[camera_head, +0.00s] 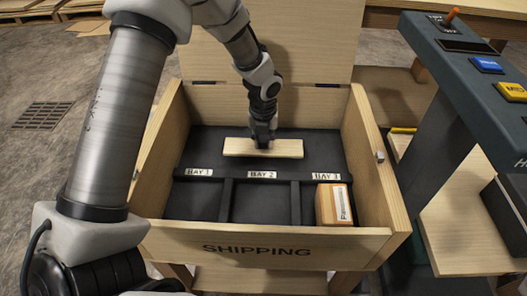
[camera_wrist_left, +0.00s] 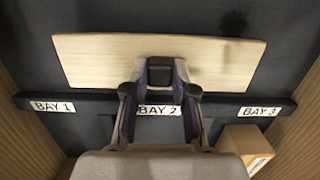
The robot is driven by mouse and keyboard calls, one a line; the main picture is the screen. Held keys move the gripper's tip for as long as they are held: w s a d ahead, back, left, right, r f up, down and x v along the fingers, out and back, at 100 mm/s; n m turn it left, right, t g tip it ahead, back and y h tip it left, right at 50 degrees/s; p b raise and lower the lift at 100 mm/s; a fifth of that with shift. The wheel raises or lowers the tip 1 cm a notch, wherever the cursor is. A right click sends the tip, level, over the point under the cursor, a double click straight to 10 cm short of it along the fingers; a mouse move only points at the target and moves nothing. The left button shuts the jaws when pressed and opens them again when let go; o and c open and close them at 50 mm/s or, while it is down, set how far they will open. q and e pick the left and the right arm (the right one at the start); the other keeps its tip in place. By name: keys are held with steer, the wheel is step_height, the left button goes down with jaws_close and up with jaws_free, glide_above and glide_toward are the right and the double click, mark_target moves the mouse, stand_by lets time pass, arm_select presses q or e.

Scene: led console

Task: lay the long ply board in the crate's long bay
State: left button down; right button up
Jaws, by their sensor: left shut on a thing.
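The long ply board (camera_head: 285,149) is a pale wooden plank inside the open crate (camera_head: 160,165). It lies crosswise over the black long bay (camera_head: 210,143), behind the strip with the bay labels. My left gripper (camera_head: 263,143) is shut on the middle of the board from above. In the left wrist view the board (camera_wrist_left: 90,62) runs left to right, slightly tilted, with the gripper (camera_wrist_left: 160,75) at its near edge. I cannot tell whether the board touches the bay floor. My right gripper is not in view.
A small cardboard box (camera_head: 334,204) stands in the bay marked BAY 3. The bays marked BAY 1 (camera_head: 198,200) and BAY 2 (camera_head: 260,203) are empty. The crate's lid (camera_head: 290,40) stands open behind. A dark console (camera_head: 460,70) with coloured buttons is at the right.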

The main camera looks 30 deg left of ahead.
mark_target(263, 142)
arm_select(q)
step_height(263, 142, down, 3)
steer(key=shift+r+b, duration=0.1)
steer(key=shift+b, duration=0.35)
steer(key=c, duration=1)
jaws_free()
steer(key=shift+o, duration=0.2)
step_height(263, 142, up, 12)
steer(key=s+p, duration=0.1)
steer(key=p, duration=0.4)
steer(key=shift+s+d, duration=0.2)
steer(key=shift+d, duration=0.2)
